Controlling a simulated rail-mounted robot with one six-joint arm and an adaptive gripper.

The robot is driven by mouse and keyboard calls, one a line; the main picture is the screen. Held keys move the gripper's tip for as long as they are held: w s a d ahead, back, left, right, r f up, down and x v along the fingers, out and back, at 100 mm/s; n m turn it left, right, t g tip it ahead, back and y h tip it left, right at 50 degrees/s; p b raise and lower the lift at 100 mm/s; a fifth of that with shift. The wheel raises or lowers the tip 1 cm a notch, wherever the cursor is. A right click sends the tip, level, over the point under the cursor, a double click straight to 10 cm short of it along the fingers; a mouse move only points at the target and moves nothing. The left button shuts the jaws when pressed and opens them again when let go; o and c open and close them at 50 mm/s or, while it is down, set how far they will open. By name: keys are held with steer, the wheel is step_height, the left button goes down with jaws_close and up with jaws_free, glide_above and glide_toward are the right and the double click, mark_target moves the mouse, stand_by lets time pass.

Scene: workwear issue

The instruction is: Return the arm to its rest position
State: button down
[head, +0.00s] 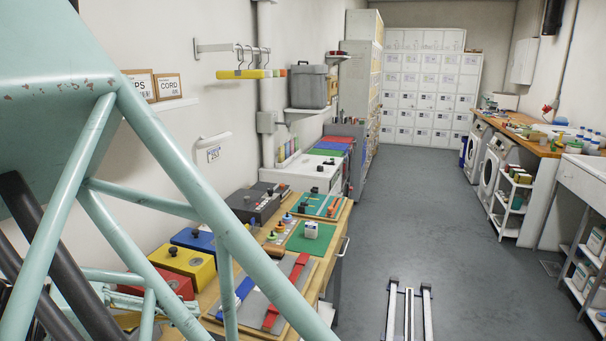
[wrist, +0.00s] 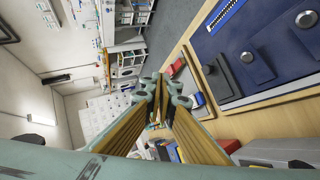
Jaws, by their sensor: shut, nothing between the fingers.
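My arm (head: 150,160), a pale teal lattice of tubes, fills the left of the head view close to the camera and hides part of the bench and wall behind it. In the wrist view my gripper (wrist: 164,90) has teal finger links with yellowish-brown inner sides that run together toward the middle of the picture. It is shut and holds nothing. I cannot make out the gripper clearly in the head view.
The wooden workbench (head: 337,222) at left carries a yellow box (head: 184,263), a blue box (head: 193,239) and a green mat (head: 312,238). A hanger rail (head: 226,47) juts from the wall. White lockers (head: 428,87) stand at the back. The grey floor (head: 420,215) is mostly clear.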

steer(key=w+d+r+m+g+y+p, duration=0.1)
steer(key=w+d+r+m+y+p, duration=0.15)
steer(key=w+d+r, duration=0.6)
steer(key=w+d+r+m+g+y+p, duration=0.1)
steer(key=w+d+r+m+g+y, duration=0.25)
steer(key=d+r, duration=0.8)
steer(key=w+d+r+m+t+y+p, duration=0.15)
steer(key=w+d+r+y, duration=0.25)
steer(key=w+d+r, duration=0.5)
steer(key=s+d+f+n+b, duration=0.1)
steer(key=s+d+f+b, duration=0.3)
steer(key=s, duration=0.7)
steer(key=s+d+f+n, duration=0.1)
steer(key=s+d, duration=0.4)
steer(key=s, duration=0.5)
steer(key=s+d+f+b, duration=0.1)
steer(key=s+d+f, duration=0.3)
steer(key=s, duration=0.7)
steer(key=s+d+f+n+b, duration=0.1)
steer(key=s+d+f+b, duration=0.1)
steer(key=s+f, duration=0.5)
steer(key=s, duration=0.4)
steer(key=shift+s+d+f, duration=0.15)
steer(key=shift+d, duration=0.15)
